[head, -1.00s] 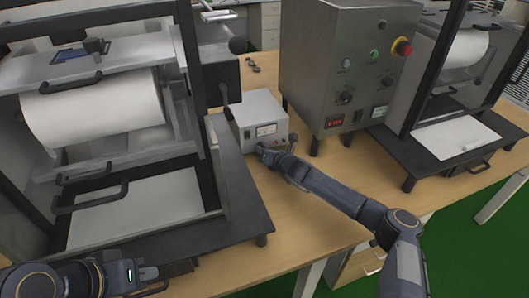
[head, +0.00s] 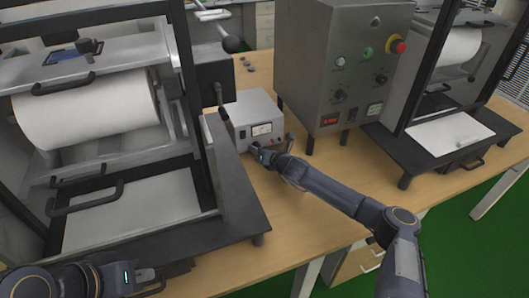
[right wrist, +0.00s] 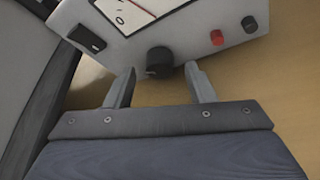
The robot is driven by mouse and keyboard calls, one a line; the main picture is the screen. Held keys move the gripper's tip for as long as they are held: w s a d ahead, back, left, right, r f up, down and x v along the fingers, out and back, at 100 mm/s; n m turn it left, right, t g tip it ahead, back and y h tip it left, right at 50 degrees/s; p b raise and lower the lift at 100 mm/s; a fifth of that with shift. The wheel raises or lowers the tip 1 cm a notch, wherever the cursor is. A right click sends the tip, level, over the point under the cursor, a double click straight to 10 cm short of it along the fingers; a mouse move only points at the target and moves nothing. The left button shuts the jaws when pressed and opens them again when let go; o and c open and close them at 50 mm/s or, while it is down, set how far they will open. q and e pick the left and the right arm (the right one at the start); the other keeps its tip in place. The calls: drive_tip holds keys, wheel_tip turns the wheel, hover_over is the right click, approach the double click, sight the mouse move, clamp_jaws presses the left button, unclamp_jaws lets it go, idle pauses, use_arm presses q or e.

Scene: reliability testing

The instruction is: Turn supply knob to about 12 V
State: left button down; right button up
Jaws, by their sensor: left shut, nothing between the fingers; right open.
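The power supply (head: 251,112) is a small light-grey box on the bench, with a white meter (head: 262,129) on its front. In the right wrist view its dark round knob (right wrist: 159,62) sits below the meter (right wrist: 140,8), which is cut off by the top edge. My right gripper (right wrist: 157,78) is open, one finger on each side of the knob's lower part; I cannot tell whether they touch it. In the head view my right gripper (head: 258,152) hides the knob. My left gripper (head: 160,280) is shut and empty at the lower left. The meter reading is not legible.
A black switch (right wrist: 84,38) and two terminals, red (right wrist: 217,37) and dark (right wrist: 249,24), flank the knob. A grey control cabinet (head: 318,60) stands right of the supply. A black-framed machine (head: 240,205) stands left. Bare bench (head: 300,225) lies in front.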

drive_tip(key=v, duration=0.7)
drive_tip(key=shift+s+d+r+b, duration=0.1)
drive_tip(key=shift+s+b, duration=0.05)
drive_tip(key=shift+b, duration=0.2)
